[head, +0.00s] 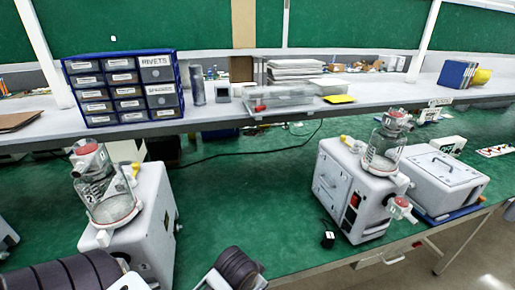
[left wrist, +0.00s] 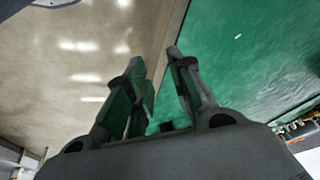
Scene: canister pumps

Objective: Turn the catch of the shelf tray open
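The shelf tray (head: 288,97) is a clear, shallow box on the white shelf, a little right of the picture's middle. A small red part (head: 260,108), which looks like its catch, sits at the tray's front left; its exact position is too small to tell. My left gripper (left wrist: 157,58) shows in the left wrist view with its two fingers apart and nothing between them. It is over the bench's edge, away from the tray. In the head view only dark arm parts show at the bottom; neither gripper's fingers are visible there.
A blue drawer cabinet (head: 124,88) and a grey cylinder (head: 197,92) stand left of the tray; a yellow pad (head: 340,99) lies right. Pump units (head: 133,225) (head: 355,190) with glass jars stand on the green bench (head: 250,190). The bench between them is mostly clear.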

